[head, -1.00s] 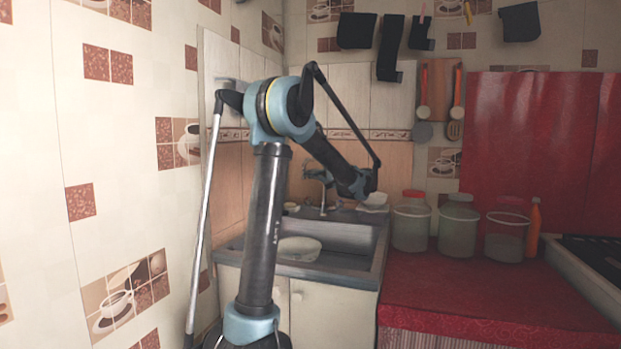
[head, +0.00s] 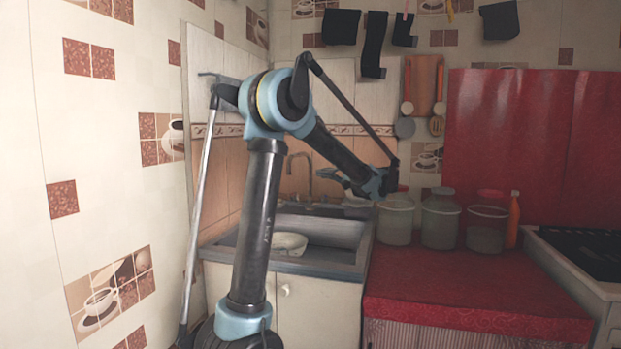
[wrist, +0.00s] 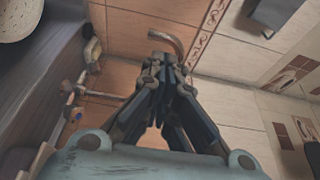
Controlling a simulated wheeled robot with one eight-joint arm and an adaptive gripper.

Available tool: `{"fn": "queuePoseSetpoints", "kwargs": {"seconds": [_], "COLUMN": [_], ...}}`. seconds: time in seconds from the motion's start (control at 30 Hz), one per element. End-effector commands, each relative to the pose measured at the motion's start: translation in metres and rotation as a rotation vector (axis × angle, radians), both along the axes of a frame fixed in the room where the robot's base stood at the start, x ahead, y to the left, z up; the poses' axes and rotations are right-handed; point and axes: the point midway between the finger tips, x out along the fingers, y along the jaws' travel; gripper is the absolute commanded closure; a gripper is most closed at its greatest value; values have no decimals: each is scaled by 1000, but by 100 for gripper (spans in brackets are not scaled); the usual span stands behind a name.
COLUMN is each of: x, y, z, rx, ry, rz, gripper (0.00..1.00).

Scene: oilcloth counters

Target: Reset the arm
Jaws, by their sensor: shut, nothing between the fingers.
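My arm stands in the middle of the head view, with its upper link bent down to the right toward the jars. My gripper (wrist: 167,68) shows in the wrist view with its fingers together and nothing between them. It points toward the tiled wall behind the sink and touches nothing that I can make out. In the head view the gripper end is small and partly hidden by the wrist, so the fingers are hard to tell there.
The sink (head: 320,232) with a bowl (head: 290,243) and a faucet (head: 298,160) lies behind my arm. Several jars (head: 441,220) and an orange bottle (head: 514,220) stand on the red counter (head: 470,290). A stove (head: 585,250) is at right. The red counter's front is clear.

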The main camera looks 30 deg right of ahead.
Motion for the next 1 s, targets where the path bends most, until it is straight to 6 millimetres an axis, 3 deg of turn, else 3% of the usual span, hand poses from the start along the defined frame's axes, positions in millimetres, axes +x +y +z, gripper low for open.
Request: {"fn": "queuePoseSetpoints", "kwargs": {"seconds": [0.23,0.37,0.47,0.7,0.87,1.0], "x": [-3,7,23,52,52,40], "y": [-1,17,53,172,249,310], "z": [0,-3,-9,-39,-64,-87], "rx": [0,-9,-29,-123,-207,-295], "ry": [1,27,80,259,369,457], "rz": [1,20,59,186,270,342], "gripper": [100,100,100,100,100,100]}}
